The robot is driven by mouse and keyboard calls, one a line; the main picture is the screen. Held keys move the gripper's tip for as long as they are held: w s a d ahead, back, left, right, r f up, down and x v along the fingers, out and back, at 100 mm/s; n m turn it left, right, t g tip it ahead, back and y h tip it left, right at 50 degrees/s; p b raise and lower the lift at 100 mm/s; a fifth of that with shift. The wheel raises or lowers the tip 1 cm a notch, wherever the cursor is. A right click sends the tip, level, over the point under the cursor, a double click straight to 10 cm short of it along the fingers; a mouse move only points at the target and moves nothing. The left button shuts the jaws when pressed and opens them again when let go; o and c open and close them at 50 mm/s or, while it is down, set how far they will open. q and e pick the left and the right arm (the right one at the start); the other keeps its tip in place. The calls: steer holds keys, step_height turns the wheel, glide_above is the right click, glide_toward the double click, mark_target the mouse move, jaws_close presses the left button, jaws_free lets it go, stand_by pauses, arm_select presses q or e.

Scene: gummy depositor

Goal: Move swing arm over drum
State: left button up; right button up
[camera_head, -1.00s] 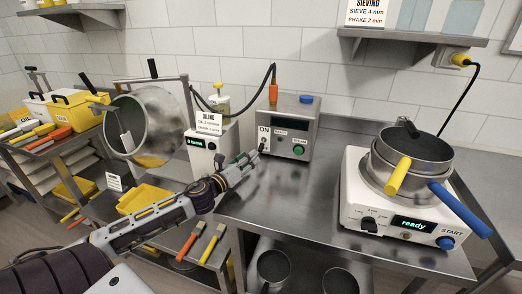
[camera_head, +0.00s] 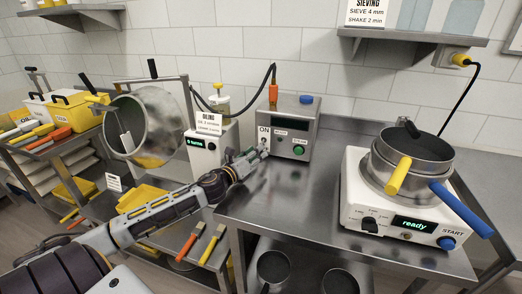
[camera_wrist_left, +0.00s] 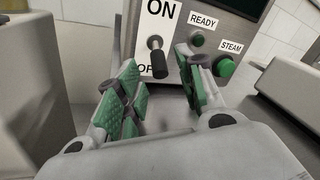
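The steel drum (camera_head: 150,118) stands tilted with its open mouth facing me at the left. A metal bracket with a black-tipped lever (camera_head: 153,68) rises beside it; I cannot tell whether this is the swing arm. A black hose (camera_head: 262,85) arches from the orange fitting (camera_head: 273,94) on the steel control box (camera_head: 303,127) toward the oiling unit (camera_head: 222,140). My left gripper (camera_head: 262,153) is in front of the box's ON/OFF switch. In the left wrist view its green-padded fingers (camera_wrist_left: 165,92) are apart and empty, with the black switch lever (camera_wrist_left: 159,62) just beyond them. My right gripper is out of view.
A white sieve shaker (camera_head: 385,222) reading "ready" stands at the right, with handled pans (camera_head: 412,150) on it. Yellow bins (camera_head: 75,110) and tools fill the left cart. The steel tabletop (camera_head: 290,195) between box and shaker is clear.

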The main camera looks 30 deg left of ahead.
arm_select(q)
steer(key=shift+w, duration=1.95)
jaws_close()
